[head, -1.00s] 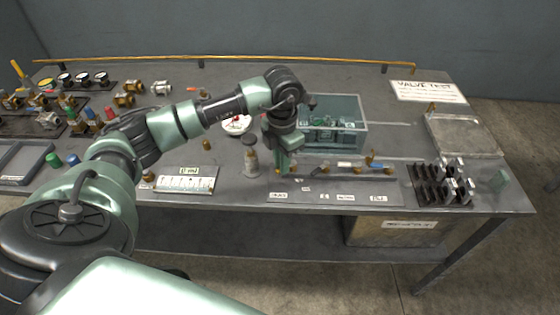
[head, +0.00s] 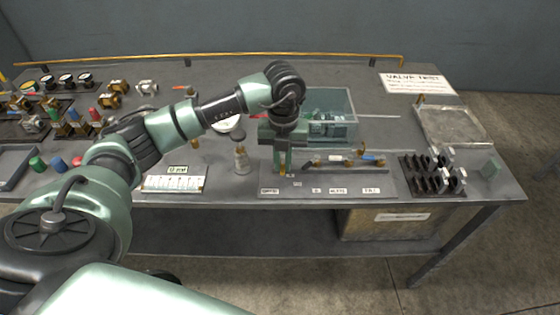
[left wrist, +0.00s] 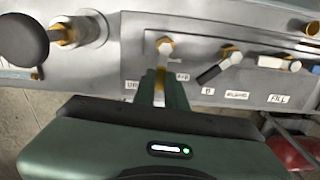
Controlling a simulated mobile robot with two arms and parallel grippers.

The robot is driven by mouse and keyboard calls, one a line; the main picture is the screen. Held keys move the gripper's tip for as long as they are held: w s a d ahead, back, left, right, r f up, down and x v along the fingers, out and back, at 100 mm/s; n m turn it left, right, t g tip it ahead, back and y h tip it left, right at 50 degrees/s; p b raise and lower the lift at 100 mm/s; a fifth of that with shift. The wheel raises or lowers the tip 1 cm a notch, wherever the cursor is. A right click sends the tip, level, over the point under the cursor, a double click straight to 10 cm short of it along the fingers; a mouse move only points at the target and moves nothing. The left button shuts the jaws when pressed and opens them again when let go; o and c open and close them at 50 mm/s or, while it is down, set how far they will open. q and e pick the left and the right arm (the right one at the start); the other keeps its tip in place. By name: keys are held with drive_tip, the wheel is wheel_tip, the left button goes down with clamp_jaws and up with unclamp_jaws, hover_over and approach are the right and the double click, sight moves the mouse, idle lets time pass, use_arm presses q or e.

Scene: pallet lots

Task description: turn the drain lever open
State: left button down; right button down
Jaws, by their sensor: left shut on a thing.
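The valve strip (head: 330,188) lies along the bench's front edge with several short levers and white labels. My left gripper (head: 283,172) points down at its left end. In the left wrist view the gripper's green fingers (left wrist: 160,88) are shut on the leftmost lever, which I take as the drain lever (left wrist: 164,62). It runs from a brass nut (left wrist: 166,45) toward the bench's front edge. The fingers hide much of it, and its label is hard to read. The other levers, one with a black grip (left wrist: 208,75), stand apart to the right. My right gripper is not in view.
A clear green-tinted bin (head: 345,105) stands behind the strip. A bottle with a dark round top (head: 241,160) is close to the left of my gripper. A black rack (head: 425,182) and a metal tray (head: 455,125) are at the right.

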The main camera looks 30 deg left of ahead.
sight(284, 167)
use_arm(q)
drive_tip(key=shift+w+r+n, duration=0.15)
drive_tip(key=shift+w+n, duration=0.05)
drive_tip(key=shift+n, duration=0.3)
drive_tip(key=c, duration=1.5)
unclamp_jaws()
drive_tip(key=shift+d, duration=0.1)
drive_tip(key=shift+o, duration=0.2)
wheel_tip(284, 167, up, 8)
drive_tip(key=b, duration=0.1)
drive_tip(key=shift+f, duration=0.2)
